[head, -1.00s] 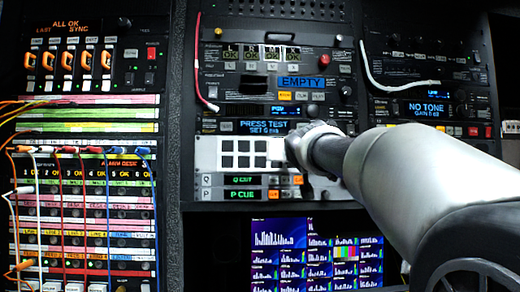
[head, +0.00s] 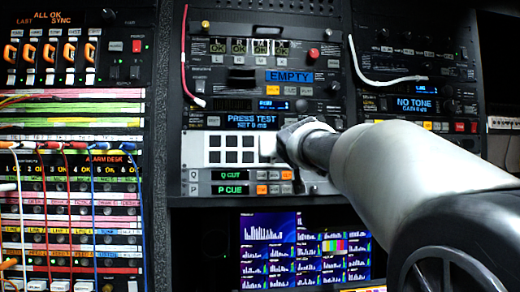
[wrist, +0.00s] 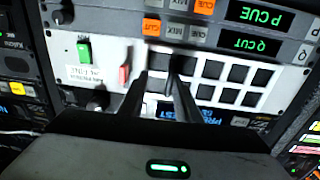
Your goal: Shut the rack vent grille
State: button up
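The rack vent grille appears to be the white panel with two rows of black square openings (head: 218,149), below the PRESS TEST display in the head view. It also shows upside down in the wrist view (wrist: 232,81). My gripper (wrist: 161,76) is in front of its edge, at the right end of the openings as the head view shows it. The two dark fingers are apart, with pale panel visible between them. A dark piece lies at the fingertips; I cannot tell whether they touch it. In the head view my arm hides the fingertips and the panel's right part.
A red tab (wrist: 125,75) and a green switch (wrist: 84,50) sit beside my fingers in the wrist view. Q CUT and P CUE displays (head: 234,176) lie under the grille. Patch cables (head: 75,150) hang at the left. Monitors (head: 300,248) are below.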

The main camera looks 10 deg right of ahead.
jog(key=shift+s+f, duration=0.1)
jog(key=shift+f, duration=0.05)
jog(key=s+a+b, duration=0.1)
jog(key=s+b, duration=0.4)
jog(key=s, duration=1.2)
jog(key=shift+b, duration=0.35)
jog(key=shift+s, duration=0.1)
